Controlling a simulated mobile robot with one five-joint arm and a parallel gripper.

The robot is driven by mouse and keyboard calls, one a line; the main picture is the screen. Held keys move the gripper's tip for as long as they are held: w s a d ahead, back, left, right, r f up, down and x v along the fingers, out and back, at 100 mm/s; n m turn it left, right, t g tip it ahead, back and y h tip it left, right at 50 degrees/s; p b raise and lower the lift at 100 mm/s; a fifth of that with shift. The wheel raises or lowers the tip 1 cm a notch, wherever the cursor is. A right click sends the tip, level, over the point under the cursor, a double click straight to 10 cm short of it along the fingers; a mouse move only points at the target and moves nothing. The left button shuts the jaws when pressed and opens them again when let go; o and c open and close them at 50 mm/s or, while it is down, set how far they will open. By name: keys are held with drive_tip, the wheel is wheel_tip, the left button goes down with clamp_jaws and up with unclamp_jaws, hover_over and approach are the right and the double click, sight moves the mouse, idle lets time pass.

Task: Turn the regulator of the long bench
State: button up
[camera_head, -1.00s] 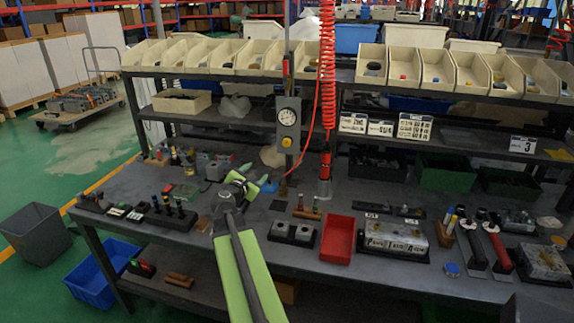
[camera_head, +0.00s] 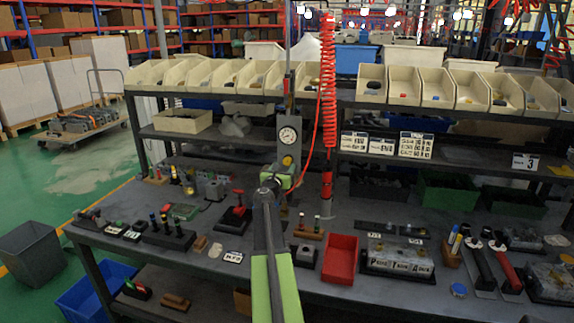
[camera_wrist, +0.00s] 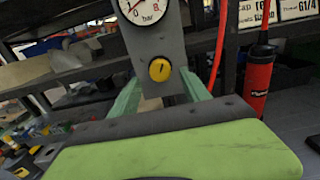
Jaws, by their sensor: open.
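The regulator is a grey upright box (camera_head: 290,147) on a post at the back of the long bench (camera_head: 205,262). It has a round white gauge and, below it, a yellow knob (camera_head: 287,161). In the wrist view the yellow knob (camera_wrist: 160,70) has a dark mark and sits below the gauge (camera_wrist: 144,8). My gripper (camera_head: 281,179) is just below and in front of the knob. In the wrist view my gripper (camera_wrist: 161,88) is open, with its green fingers left and right of the knob's line. I see no contact; the remaining depth cannot be told.
A red coiled hose (camera_head: 328,85) hangs right of the regulator, above a red cylinder (camera_head: 326,186). A red tray (camera_head: 340,259) and a red-handled valve (camera_head: 238,197) stand on the bench. Cream bins (camera_head: 372,82) line the upper shelf.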

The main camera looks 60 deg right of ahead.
sight(286, 163)
drive_tip(key=x, duration=0.4)
drive_tip(key=shift+c, duration=0.3)
clamp_jaws()
drive_tip(key=shift+w, duration=0.1)
